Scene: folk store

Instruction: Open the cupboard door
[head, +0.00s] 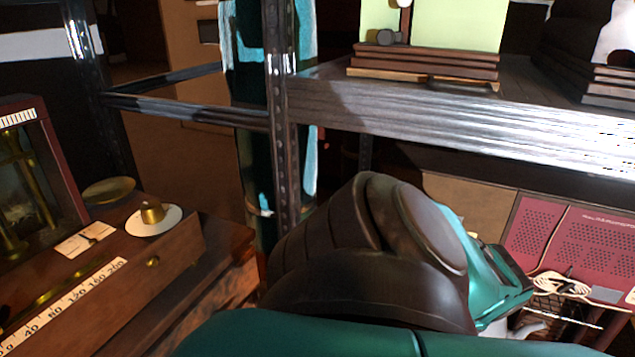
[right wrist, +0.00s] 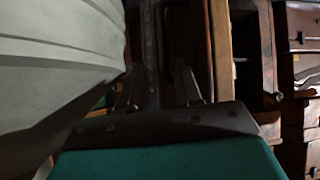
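My right gripper (right wrist: 158,86) shows in the right wrist view with its two dark fingers apart and nothing seen between them but a dark metal post behind. To its right is a wooden cabinet-like piece with a pale upright edge (right wrist: 221,55) and a darker wooden frame (right wrist: 266,50). I cannot tell whether this is the cupboard door, or whether it stands ajar. In the head view my arm fills the lower middle and hides what is behind it. A brown upright panel (head: 180,150) stands behind the metal rack there; whether it is a door is unclear. My left gripper is not in view.
A metal shelf rack (head: 440,110) crosses close in front. A wooden scale (head: 150,270) with brass parts stands at left. A red perforated device (head: 590,240) with a pale cable is at right. Dark drawers (right wrist: 303,70) stand at the far right of the wrist view.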

